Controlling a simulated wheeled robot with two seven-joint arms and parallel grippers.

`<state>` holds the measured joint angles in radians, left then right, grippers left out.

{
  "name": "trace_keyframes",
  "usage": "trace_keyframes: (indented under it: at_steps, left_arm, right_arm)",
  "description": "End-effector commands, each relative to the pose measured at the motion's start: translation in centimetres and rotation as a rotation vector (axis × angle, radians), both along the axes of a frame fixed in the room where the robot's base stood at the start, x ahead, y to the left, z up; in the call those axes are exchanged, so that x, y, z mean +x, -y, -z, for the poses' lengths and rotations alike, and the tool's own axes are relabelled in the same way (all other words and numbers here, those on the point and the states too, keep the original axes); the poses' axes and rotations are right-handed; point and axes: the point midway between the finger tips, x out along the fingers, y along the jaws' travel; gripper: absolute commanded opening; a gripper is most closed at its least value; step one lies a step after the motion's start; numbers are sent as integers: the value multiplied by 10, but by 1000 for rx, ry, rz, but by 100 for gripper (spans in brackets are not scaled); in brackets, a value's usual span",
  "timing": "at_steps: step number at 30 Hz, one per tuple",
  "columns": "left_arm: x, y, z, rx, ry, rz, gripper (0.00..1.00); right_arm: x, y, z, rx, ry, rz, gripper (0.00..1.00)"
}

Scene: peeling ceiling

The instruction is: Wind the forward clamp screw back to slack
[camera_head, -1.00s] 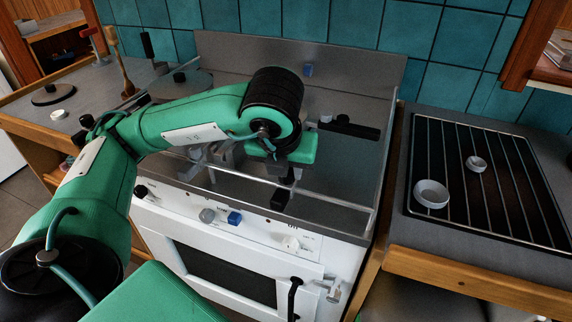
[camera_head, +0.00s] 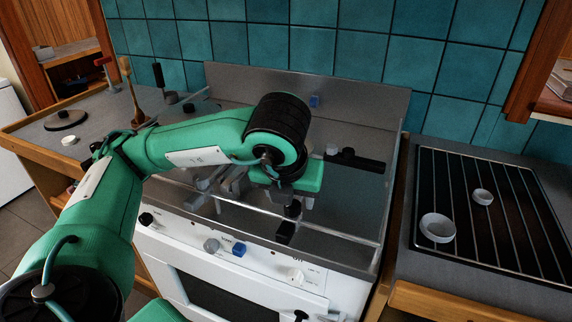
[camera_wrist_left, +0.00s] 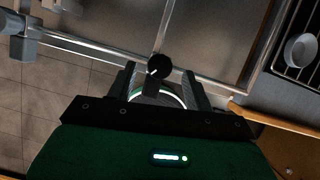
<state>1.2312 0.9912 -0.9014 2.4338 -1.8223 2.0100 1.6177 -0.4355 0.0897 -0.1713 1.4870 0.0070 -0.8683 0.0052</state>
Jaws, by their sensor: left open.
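A black round-headed screw handle (camera_wrist_left: 158,66) with a short stem shows in the left wrist view, between the fingertips of my left gripper (camera_wrist_left: 158,80). The fingers are open on either side of it, and I see no clear contact. In the head view my left gripper (camera_head: 293,207) points down over the front edge of the metal cooker top. A black piece (camera_head: 285,234) sits just below it at that edge, partly hidden by the gripper. I cannot tell how far the screw is wound. My right gripper is out of view.
A grey clamp-like piece (camera_head: 205,190) stands at the cooker's front left. A black bar (camera_head: 355,160) lies at its back right. Knobs (camera_head: 239,249) line the white front panel. Two white bowls (camera_head: 437,228) sit on the rack at right. A tiled wall closes the back.

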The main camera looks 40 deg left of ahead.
Motion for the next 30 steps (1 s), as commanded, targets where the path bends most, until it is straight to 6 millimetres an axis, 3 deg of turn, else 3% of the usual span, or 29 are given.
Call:
trace_keyframes:
  at_steps: [18,30]
  left_arm:
    - [-28,11,-76,1,5,-1,52]
    - [-40,16,-104,0,1,0,52]
  right_arm:
    - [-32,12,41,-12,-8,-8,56]
    - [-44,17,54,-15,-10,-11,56]
